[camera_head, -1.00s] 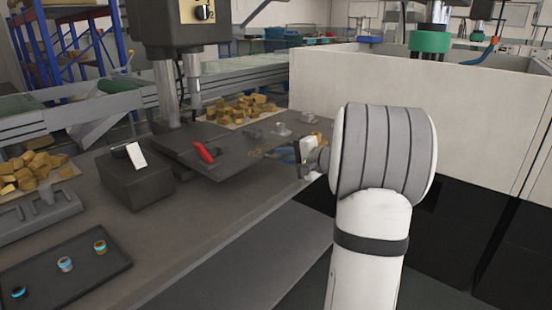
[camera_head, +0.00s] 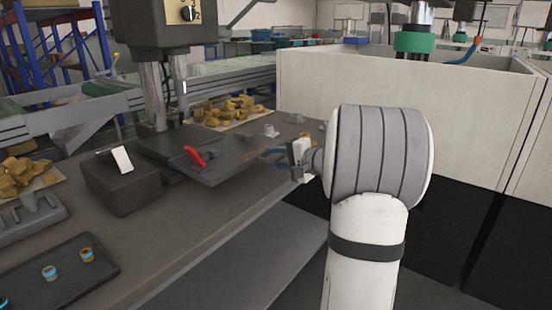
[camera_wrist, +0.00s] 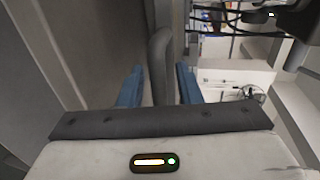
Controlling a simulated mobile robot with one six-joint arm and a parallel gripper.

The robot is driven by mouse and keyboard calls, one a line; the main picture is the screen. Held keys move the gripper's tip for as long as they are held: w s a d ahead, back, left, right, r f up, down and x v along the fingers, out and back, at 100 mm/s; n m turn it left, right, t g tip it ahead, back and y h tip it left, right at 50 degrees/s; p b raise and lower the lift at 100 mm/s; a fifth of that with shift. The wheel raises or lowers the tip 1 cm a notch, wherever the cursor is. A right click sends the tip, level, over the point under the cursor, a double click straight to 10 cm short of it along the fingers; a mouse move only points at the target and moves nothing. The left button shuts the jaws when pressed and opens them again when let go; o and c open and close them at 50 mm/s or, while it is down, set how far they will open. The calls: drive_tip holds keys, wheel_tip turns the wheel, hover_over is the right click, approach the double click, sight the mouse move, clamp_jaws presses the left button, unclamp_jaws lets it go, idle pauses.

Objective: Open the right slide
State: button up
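My gripper (camera_head: 268,154) reaches left over the right end of the workbench, beside the dark plate (camera_head: 225,170) of the drill press. In the wrist view its two blue fingers (camera_wrist: 159,85) stand apart. A dark grey, round-topped upright shape (camera_wrist: 160,62) shows between them. I cannot tell what it is or whether the fingers touch it. A large white tank wall (camera_head: 380,105) stands behind and to the right of my arm. I cannot pick out a right slide in either view.
The workbench (camera_head: 175,235) carries a red-handled tool (camera_head: 195,156), a dark box (camera_head: 120,185), a tray (camera_head: 70,285) with small cylinders, and yellowish blocks (camera_head: 235,106). A green collar (camera_head: 421,43) hangs over the tank. Dark panels (camera_head: 460,225) lie below the tank, right of my arm.

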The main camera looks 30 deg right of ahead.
drive_tip(key=v, duration=0.7)
drive_tip(key=shift+s+p, duration=0.3)
drive_tip(key=shift+p, duration=0.15)
drive_tip(key=shift+d, duration=0.15)
